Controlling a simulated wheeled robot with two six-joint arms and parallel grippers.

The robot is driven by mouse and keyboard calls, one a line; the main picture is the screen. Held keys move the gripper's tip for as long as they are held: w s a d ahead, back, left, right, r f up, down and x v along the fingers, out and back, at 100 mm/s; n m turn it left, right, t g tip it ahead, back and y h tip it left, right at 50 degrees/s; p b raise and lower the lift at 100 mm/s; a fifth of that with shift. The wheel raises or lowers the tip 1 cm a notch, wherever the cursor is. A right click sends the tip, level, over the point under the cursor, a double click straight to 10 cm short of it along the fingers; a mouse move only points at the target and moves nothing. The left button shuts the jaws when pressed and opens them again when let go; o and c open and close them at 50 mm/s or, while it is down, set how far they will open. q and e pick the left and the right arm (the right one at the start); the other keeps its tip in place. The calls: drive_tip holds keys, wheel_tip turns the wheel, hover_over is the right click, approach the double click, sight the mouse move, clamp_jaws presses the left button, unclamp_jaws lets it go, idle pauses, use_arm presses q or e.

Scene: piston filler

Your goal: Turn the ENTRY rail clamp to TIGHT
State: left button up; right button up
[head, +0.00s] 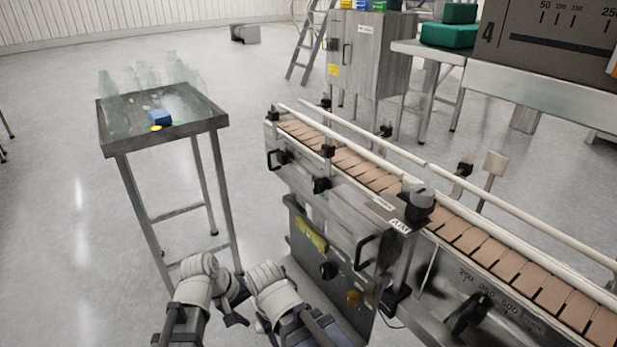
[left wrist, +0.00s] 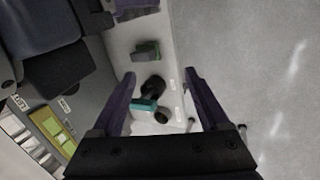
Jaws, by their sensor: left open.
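I cannot read the word ENTRY or TIGHT in either view, so I cannot say for sure which part is the ENTRY rail clamp. In the left wrist view my left gripper (left wrist: 163,100) is open and empty. A dark knob with a teal part (left wrist: 150,95) shows between its fingers, apart from both as far as I can see. In the head view black rail clamps (head: 321,185) sit along the near side of the conveyor (head: 350,166). Both my arms reach in at the bottom, and their fingertips do not show clearly there.
A side table (head: 112,133) with a blue item (head: 160,117) and clear bottles stands at left. A control box (head: 327,262) with knobs is under the conveyor. A black lever (head: 470,314) sits by a number scale at lower right. The floor at left is mostly free.

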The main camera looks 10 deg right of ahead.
use_arm(q)
drive_tip(key=w+d+r+n+t+h, duration=0.2)
drive_tip(key=w+d+r+n+h, duration=0.5)
drive_tip(key=r, duration=0.3)
drive_tip(key=n+t+h+p, duration=0.25)
drive_tip(key=n+h, duration=0.25)
drive_tip(key=n, duration=0.5)
approach(316, 187)
drive_tip(key=b, duration=0.1)
drive_tip(key=shift+t, duration=0.45)
drive_tip(key=shift+f+x, duration=0.2)
drive_tip(key=shift+x, duration=4)
drive_tip(key=shift+s+d, duration=0.1)
drive_tip(key=shift+s, duration=0.05)
use_arm(e)
wheel_tip(316, 187, up, 3)
drive_tip(key=shift+f, duration=0.15)
use_arm(q)
drive_tip(key=shift+c, duration=0.3)
clamp_jaws()
